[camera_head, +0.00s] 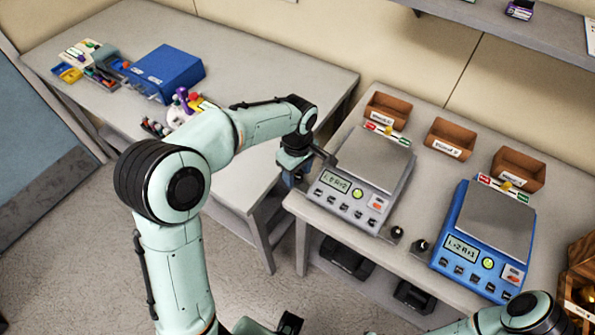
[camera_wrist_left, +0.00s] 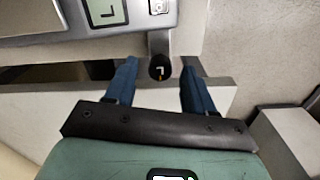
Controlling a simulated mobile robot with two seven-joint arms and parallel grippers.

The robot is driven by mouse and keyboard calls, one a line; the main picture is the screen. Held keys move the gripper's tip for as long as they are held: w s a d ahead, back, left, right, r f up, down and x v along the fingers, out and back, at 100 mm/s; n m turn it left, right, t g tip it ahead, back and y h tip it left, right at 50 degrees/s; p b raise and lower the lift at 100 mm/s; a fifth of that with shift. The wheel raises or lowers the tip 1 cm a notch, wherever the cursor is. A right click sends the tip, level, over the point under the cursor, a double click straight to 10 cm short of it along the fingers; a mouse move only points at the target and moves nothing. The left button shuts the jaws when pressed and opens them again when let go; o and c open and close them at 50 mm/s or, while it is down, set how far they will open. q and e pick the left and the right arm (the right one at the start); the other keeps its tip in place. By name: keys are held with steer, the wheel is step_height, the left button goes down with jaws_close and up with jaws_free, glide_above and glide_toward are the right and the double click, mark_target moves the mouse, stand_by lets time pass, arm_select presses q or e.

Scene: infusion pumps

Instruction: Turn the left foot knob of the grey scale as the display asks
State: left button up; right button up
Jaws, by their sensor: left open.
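The grey scale (camera_head: 338,201) stands on the right-hand table with a flat pan and a small lit display (camera_head: 335,181). Its digits are small and look like "L 0 R+2". My left gripper (camera_head: 293,170) is at the scale's left front corner and hides the left foot knob in the head view. In the left wrist view the black left foot knob (camera_wrist_left: 160,67) with an orange mark lies between the two blue fingers of my left gripper (camera_wrist_left: 159,78). The fingers are open, with a gap on each side of the knob. My right gripper is not clearly in view.
The grey scale's right foot knob (camera_head: 397,233) is beside a blue scale (camera_head: 463,251) with its own knob (camera_head: 420,246). Brown bins (camera_head: 450,138) line the back of this table. A blue box (camera_head: 168,72) stands on the left table.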

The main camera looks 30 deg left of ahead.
mark_target(297, 176)
arm_select(q)
step_height(297, 176, up, 13)
steer(key=p, duration=0.1)
steer(key=shift+p, duration=0.4)
arm_select(e)
steer(key=shift+w+r, duration=0.35)
steer(key=shift+r, duration=0.2)
steer(key=shift+w+r, duration=0.3)
steer(key=shift+r, duration=0.25)
arm_select(q)
steer(key=shift+f, duration=0.1)
arm_select(e)
steer(key=shift+s, duration=0.15)
